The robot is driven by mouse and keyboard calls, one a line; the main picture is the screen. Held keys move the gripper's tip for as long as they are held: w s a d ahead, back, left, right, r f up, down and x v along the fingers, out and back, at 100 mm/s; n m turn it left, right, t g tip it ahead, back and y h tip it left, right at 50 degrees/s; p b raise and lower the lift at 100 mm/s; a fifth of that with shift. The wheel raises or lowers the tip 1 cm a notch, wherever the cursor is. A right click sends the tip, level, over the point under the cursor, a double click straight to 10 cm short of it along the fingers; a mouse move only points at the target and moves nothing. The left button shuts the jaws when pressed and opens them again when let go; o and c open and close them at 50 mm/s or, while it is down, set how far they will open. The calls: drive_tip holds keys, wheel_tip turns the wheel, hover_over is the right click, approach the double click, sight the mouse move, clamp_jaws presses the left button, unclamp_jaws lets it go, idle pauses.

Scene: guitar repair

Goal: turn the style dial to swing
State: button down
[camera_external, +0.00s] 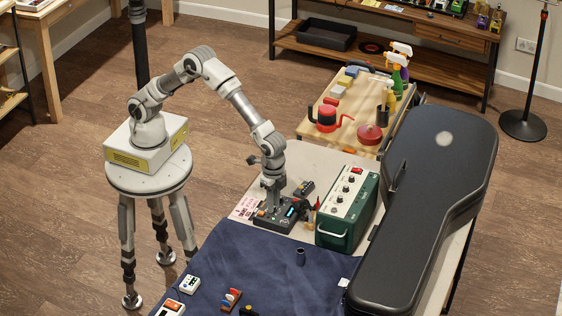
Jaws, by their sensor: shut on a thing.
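A dark box with small controls and a lit display (290,212) lies on the table, left of a green amplifier-like unit (335,235). My gripper (272,208) points straight down onto the left part of the dark box. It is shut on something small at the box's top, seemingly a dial. The fingers hide most of that dial, and its markings and pointer are too small to read. A printed sheet (245,207) lies at the box's left edge.
A small dark device (304,189) lies behind the box, and small upright tools (313,212) stand to its right. A black guitar case (420,220) fills the table's right side.

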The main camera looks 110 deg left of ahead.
drive_tip(key=shift+r+m+p, duration=0.15)
drive_tip(key=shift+m+p, duration=0.5)
drive_tip(key=shift+m, duration=0.25)
drive_tip(key=shift+m+p, duration=0.85)
drive_tip(key=shift+m, duration=1.05)
